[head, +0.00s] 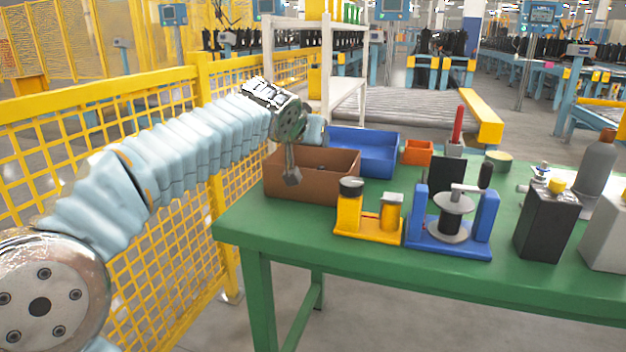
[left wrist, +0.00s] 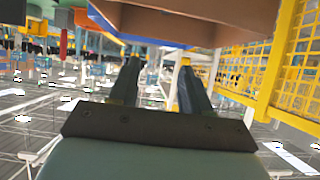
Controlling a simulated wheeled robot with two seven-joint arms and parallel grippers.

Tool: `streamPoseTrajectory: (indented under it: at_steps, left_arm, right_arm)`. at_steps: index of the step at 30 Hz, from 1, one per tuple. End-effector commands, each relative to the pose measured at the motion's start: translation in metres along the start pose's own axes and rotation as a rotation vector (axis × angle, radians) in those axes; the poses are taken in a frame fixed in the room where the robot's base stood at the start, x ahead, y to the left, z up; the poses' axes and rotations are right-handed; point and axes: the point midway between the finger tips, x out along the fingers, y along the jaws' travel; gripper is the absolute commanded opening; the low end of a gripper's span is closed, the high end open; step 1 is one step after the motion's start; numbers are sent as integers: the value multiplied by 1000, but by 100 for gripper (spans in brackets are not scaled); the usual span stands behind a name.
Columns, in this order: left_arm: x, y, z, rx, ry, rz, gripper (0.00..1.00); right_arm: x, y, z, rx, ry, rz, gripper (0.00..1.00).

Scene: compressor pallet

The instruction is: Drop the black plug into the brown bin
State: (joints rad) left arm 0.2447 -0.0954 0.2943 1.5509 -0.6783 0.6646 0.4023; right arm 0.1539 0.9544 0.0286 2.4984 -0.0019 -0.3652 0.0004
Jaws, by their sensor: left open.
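The brown bin (head: 330,188) stands at the left end of the green table. My left gripper (head: 292,178) hangs fingers-down at the bin's left front side, overlapping it in the head view. In the left wrist view its two fingers (left wrist: 158,68) are apart with nothing visible between them. The brown bin (left wrist: 200,22) fills the top of that view, close to the fingers. I cannot identify the black plug for certain; a small dark spot shows inside the bin, too small to tell. My right gripper is not in view.
A blue bin (head: 375,168) stands behind the brown one. A yellow fixture (head: 355,222) with a black-topped post and a blue fixture (head: 470,238) with a spool stand in front. A black box (head: 545,225) stands to the right. Yellow fencing (head: 150,97) runs along the left.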

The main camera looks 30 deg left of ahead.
Motion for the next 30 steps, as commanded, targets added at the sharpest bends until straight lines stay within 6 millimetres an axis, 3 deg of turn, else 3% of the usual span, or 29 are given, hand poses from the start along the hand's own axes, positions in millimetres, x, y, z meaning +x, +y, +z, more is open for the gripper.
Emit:
streamPoseTrajectory:
  at_steps: [6, 12, 30]
  left_arm:
    - [-52, 0, 0, 0, 3, 0, 48]
    - [-78, 0, 0, -1, -1, 0, 48]
    - [-83, 0, 0, 0, -1, 0, 48]
  right_arm:
    - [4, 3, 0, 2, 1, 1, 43]
    - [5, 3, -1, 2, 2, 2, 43]
    - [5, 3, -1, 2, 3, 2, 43]
